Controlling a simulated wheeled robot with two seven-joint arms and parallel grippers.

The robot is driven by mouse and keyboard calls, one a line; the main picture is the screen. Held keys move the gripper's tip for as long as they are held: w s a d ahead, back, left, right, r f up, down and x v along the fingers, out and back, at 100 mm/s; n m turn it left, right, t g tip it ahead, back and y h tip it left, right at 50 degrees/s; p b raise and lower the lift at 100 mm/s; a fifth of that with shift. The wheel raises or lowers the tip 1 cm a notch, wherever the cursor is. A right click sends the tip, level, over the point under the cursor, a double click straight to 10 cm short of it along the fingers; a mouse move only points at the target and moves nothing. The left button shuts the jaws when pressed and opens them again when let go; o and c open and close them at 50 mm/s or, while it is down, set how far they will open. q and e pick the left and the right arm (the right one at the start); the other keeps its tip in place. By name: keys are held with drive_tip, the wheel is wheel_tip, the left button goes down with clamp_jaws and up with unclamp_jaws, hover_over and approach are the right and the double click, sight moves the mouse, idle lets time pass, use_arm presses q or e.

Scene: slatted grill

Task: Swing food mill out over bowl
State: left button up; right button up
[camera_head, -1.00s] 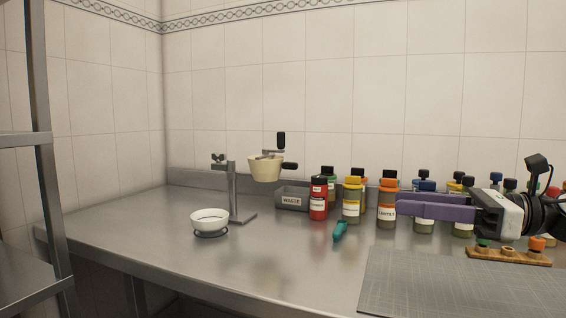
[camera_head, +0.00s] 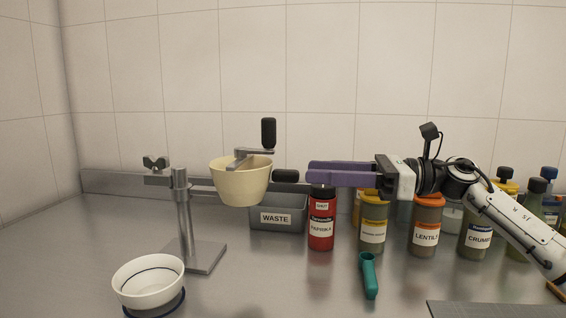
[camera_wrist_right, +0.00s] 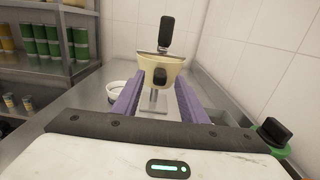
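The cream food mill (camera_head: 240,182) hangs on an arm of the metal stand (camera_head: 187,225), to the right of its post. A black crank knob (camera_head: 268,132) stands on top and a dark side knob (camera_head: 286,176) points right. The white bowl (camera_head: 148,284) sits on a dark ring in front of the stand, left of the mill. My right gripper (camera_head: 311,173), with purple fingers, is open just right of the side knob. In the right wrist view, the mill (camera_wrist_right: 172,67) and side knob (camera_wrist_right: 159,76) appear ahead between the spread fingers (camera_wrist_right: 160,88). My left gripper is out of view.
A grey waste bin (camera_head: 277,218) stands behind and right of the mill. A red paprika jar (camera_head: 321,225) stands below my right fingers, with several more jars to the right. A teal tool (camera_head: 369,276) lies in front. The counter around the bowl is clear.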

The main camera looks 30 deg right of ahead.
sight(299, 171)
drive_tip(key=p+x, duration=0.1)
drive_tip(key=x, duration=0.6)
drive_tip(key=shift+p, duration=0.3)
drive_tip(key=shift+w, duration=0.1)
clamp_jaws()
